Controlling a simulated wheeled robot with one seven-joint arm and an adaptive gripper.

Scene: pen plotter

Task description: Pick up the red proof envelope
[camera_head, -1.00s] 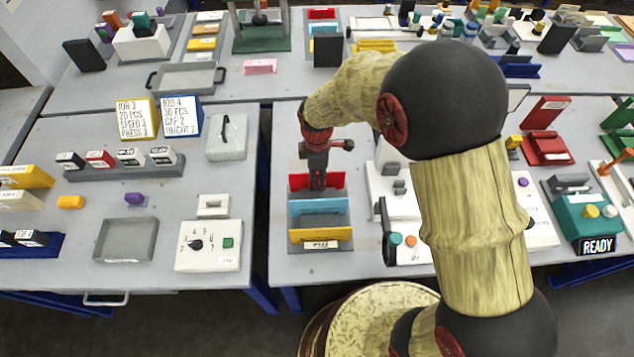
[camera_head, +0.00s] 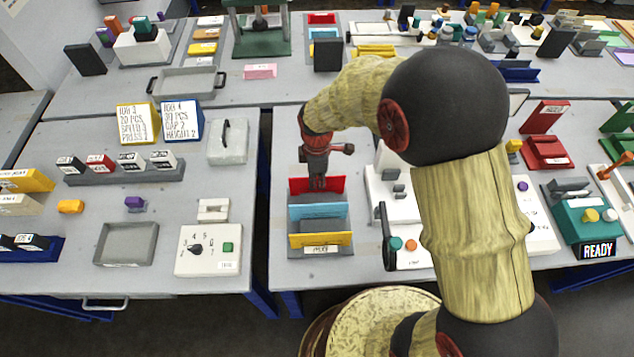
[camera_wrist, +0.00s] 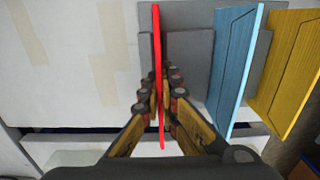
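The red proof envelope (camera_head: 333,184) stands upright in the back slot of a grey rack (camera_head: 322,251), with its top edge showing. My gripper (camera_head: 317,186) points down at the envelope's middle. In the wrist view the red envelope (camera_wrist: 157,40) shows edge-on as a thin line between the two fingers of my gripper (camera_wrist: 163,88). The fingers are close together, one on each side, and look closed on it. The envelope's lower part is hidden in the rack.
A blue envelope (camera_head: 319,210) and a yellow envelope (camera_head: 321,240) stand in front of the red one in the same rack. A white device with a dark lever (camera_head: 386,233) stands close on the right. Free tabletop (camera_head: 285,150) lies behind the rack.

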